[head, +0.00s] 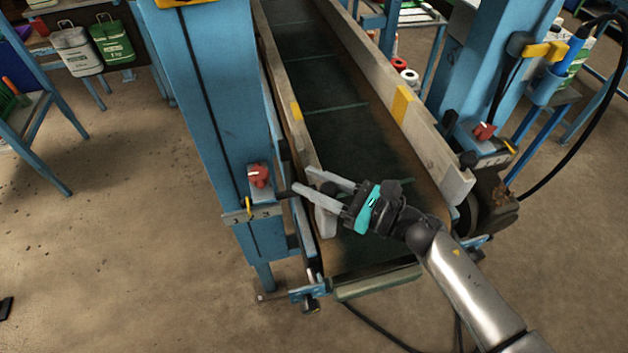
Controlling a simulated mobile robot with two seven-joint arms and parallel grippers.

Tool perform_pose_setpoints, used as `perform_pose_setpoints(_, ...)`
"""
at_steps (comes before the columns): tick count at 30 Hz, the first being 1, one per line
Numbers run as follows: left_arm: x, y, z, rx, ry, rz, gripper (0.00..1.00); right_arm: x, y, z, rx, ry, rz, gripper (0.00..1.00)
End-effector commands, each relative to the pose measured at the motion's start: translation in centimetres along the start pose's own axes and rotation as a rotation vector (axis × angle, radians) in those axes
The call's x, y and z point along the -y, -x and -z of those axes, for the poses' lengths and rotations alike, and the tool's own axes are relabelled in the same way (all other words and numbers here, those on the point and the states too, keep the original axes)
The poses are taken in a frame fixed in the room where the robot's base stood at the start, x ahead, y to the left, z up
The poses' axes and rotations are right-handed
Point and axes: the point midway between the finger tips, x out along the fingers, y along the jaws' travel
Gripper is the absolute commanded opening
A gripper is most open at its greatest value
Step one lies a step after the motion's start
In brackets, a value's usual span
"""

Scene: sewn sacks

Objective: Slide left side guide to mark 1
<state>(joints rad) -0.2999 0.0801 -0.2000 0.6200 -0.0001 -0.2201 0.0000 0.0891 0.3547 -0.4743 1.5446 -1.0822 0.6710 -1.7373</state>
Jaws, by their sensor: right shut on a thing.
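The left side guide (308,153) is a long pale board along the left edge of the dark green conveyor belt (335,95). A yellow patch is on it. My right gripper (303,180) reaches in from the right over the belt, with its two grey fingers across the guide near its front end. It is shut on the guide; the exact contact at the fingertips is hard to see. My left gripper is not in view.
The right side guide (415,112) runs along the belt's other edge, with a black knob (468,159) and another red knob (484,131) beside it. Blue posts (205,90) flank the conveyor. Sacks (75,50) hang at the upper left. The left floor is mostly clear.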

Motion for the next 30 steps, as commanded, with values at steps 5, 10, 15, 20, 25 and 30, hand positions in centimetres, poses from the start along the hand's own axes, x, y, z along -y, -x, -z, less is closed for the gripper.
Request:
perform_pose_setpoints(5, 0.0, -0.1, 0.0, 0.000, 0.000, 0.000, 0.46, -1.8, -1.7, 0.0, 0.002, -0.002, -0.004, 0.00)
perform_pose_setpoints(10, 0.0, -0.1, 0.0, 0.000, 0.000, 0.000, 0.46, -2.6, -2.5, 0.1, 0.000, -0.001, -0.004, 0.00)
perform_pose_setpoints(15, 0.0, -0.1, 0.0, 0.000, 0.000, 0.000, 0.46, -2.8, -2.5, 0.1, 0.001, -0.002, -0.008, 0.00)
perform_pose_setpoints(20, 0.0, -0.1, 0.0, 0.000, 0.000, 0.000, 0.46, -2.7, -2.5, 0.0, 0.001, -0.002, -0.007, 0.58)
perform_pose_setpoints(25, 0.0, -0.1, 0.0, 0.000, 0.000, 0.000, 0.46, -2.6, -2.5, 0.0, 0.001, -0.001, -0.004, 0.70)
perform_pose_setpoints(30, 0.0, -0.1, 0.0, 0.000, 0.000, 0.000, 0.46, -2.5, -2.4, 0.0, 0.000, -0.001, -0.002, 0.70)
